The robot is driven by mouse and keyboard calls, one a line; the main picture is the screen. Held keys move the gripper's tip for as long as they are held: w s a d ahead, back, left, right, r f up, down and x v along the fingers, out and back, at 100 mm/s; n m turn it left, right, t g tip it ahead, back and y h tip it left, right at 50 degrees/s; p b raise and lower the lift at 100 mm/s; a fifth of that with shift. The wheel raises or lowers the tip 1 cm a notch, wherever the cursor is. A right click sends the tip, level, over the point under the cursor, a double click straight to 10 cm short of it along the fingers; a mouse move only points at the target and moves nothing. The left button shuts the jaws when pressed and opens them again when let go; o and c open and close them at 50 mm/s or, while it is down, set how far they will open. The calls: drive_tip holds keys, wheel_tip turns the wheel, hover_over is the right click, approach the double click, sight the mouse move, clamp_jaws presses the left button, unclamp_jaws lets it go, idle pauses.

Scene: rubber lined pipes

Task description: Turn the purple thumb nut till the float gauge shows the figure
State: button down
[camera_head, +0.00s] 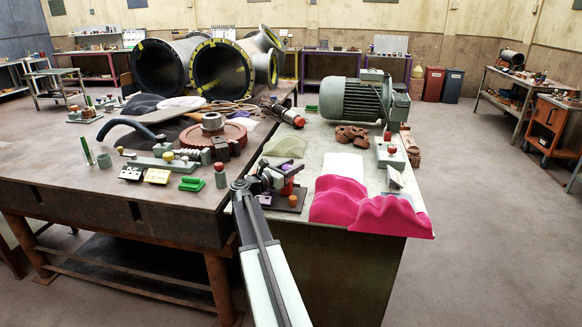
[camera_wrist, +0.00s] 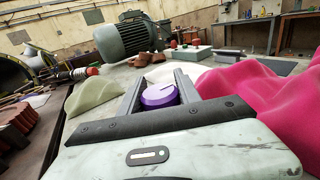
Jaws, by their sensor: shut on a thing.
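The purple thumb nut (camera_wrist: 159,96) is a round knob with a slot-like line across its top. In the wrist view it sits between the two grey fingers of my gripper (camera_wrist: 160,82), which are shut on it. In the head view my gripper (camera_head: 262,183) is at the near left of the pale bench top, over a small device on a dark base plate (camera_head: 291,203). A red part (camera_head: 287,188) shows beside it. My gripper hides much of this device. I cannot make out the float gauge or its figure in either view.
Pink cloth (camera_head: 345,200) lies heaped close to the right of my gripper, also in the wrist view (camera_wrist: 240,95). A pale green cloth (camera_head: 286,146) and a green motor (camera_head: 350,99) lie beyond. A brown gear wheel (camera_head: 212,136) is on the left table.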

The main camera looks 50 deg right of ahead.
drive_tip(key=m+g, duration=0.2)
drive_tip(key=m+g+y, duration=0.1)
drive_tip(key=g, duration=0.2)
drive_tip(key=m+g+y, duration=0.1)
drive_tip(key=m+g, duration=0.1)
drive_tip(key=g, duration=0.1)
drive_tip(key=shift+s+m, duration=0.3)
drive_tip(key=shift+s, duration=0.1)
drive_tip(key=shift+s+a+m+g+y, duration=0.15)
drive_tip(key=shift+s+m+g+y, duration=0.1)
drive_tip(key=shift+m+g+y, duration=0.6)
drive_tip(key=shift+s+a+m+g+y, duration=0.2)
drive_tip(key=shift+m+g+y, duration=0.55)
drive_tip(key=shift+g, duration=0.35)
drive_tip(key=shift+s+a+m+g+y, duration=0.1)
drive_tip(key=shift+s+m+g+y, duration=0.15)
drive_tip(key=shift+m+g+y, duration=0.6)
drive_tip(key=c, duration=0.9)
unclamp_jaws()
drive_tip(key=shift+s, duration=0.1)
drive_tip(key=shift+o, duration=0.2)
